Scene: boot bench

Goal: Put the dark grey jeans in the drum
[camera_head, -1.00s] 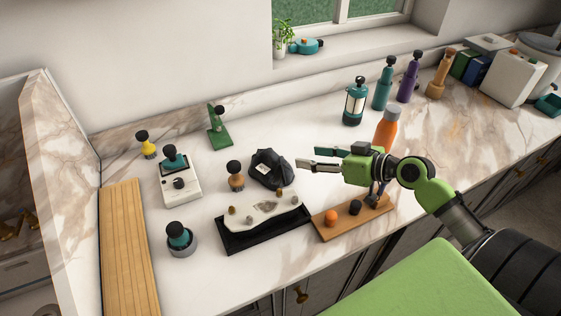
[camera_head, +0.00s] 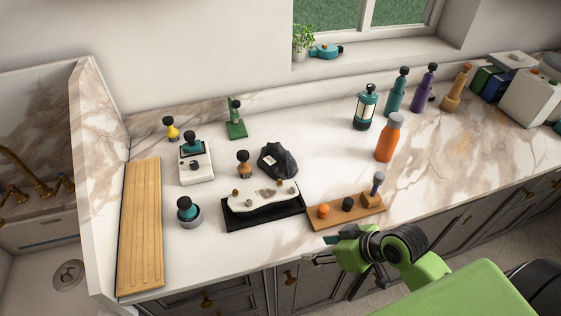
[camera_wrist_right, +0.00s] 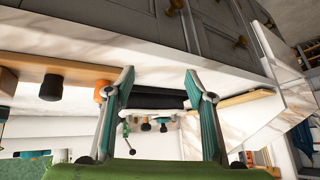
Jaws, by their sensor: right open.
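I see no jeans or drum that I can name for sure. A dark grey crumpled lump (camera_head: 277,160) with a small white tag lies on the marble counter behind the black tray. I cannot tell whether it is cloth. My right gripper (camera_head: 320,257) is at the counter's front edge, below the wooden board in the picture, well apart from the lump. In the right wrist view its two teal fingers (camera_wrist_right: 160,85) stand apart with nothing held between them. My left gripper is not in view.
A black tray (camera_head: 232,222) with a pale slab and a wooden board (camera_head: 345,215) with several knobs stand near the front edge. An orange bottle (camera_head: 389,140) and lantern (camera_head: 365,107) stand behind. A slatted board (camera_head: 140,230) and sink are left. Bare marble lies right of the bottle.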

